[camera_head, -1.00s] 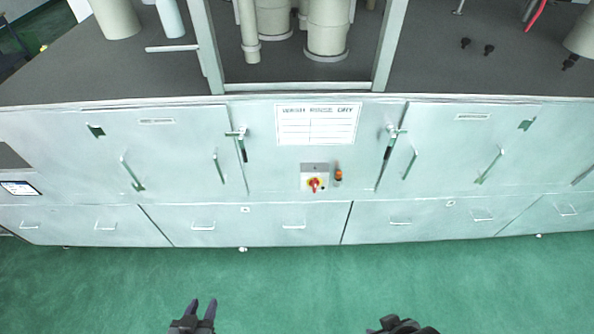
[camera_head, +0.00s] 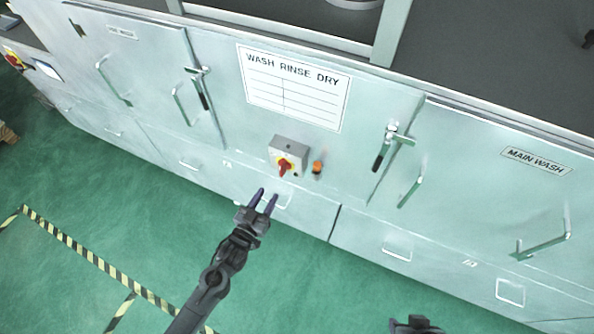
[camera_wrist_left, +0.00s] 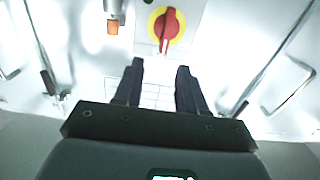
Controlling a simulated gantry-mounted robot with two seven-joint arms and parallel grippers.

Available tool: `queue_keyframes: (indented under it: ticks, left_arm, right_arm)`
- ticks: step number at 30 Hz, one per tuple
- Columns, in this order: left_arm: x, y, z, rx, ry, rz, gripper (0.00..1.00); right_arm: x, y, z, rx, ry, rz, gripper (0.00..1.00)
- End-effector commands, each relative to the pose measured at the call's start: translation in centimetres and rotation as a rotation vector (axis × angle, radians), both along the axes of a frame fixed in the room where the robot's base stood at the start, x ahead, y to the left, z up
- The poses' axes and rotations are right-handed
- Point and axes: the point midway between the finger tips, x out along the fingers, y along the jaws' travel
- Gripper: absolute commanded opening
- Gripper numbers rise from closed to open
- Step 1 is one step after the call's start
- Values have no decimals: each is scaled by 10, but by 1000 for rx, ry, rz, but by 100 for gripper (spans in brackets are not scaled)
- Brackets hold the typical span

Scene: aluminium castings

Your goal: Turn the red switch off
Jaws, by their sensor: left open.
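The red switch (camera_head: 284,168) is a red rotary knob on a yellow disc, on a small grey box (camera_head: 289,151) fixed to the pale green cabinet front. In the left wrist view the red switch (camera_wrist_left: 167,24) shows at the top, beyond the fingertips, with its handle running nearly up and down in the picture. My left gripper (camera_head: 265,197) is open and empty, in front of the cabinet, just below and left of the switch in the head view, apart from it. Its two dark fingers (camera_wrist_left: 158,72) show in the wrist view. My right gripper (camera_head: 415,325) is at the bottom edge, its fingers hardly visible.
An orange button (camera_head: 317,167) sits right of the switch box. Latch handles (camera_head: 384,146) and bar handles (camera_head: 411,192) stick out from the cabinet doors. A white "WASH RINSE DRY" sign (camera_head: 292,88) is above the switch. The green floor (camera_head: 140,215) in front is clear.

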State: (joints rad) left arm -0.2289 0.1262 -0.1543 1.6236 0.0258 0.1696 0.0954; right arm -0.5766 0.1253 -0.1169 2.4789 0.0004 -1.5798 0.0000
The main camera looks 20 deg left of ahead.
Motion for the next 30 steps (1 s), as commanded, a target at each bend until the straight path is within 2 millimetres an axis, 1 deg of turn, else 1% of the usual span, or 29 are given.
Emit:
queue_keyframes:
  ticks: [1,5,11,21,25,30]
  left_arm:
    - [4,1,-4,2,-8,1,40]
    - [13,0,-1,1,-21,1,40]
    - [34,-3,3,0,-25,1,40]
    - [88,-12,2,0,-24,0,40]
    - [103,-14,2,0,-23,0,40]
    - [114,-16,1,1,-22,0,40]
  right_arm:
    - [-1,1,-8,2,1,2,43]
    - [-4,7,-13,16,10,2,43]
    - [-3,5,-10,16,8,-4,43]
    - [-2,2,-8,3,4,3,43]
    - [-2,1,-8,-1,3,5,43]
    - [-1,1,-8,-1,2,5,43]
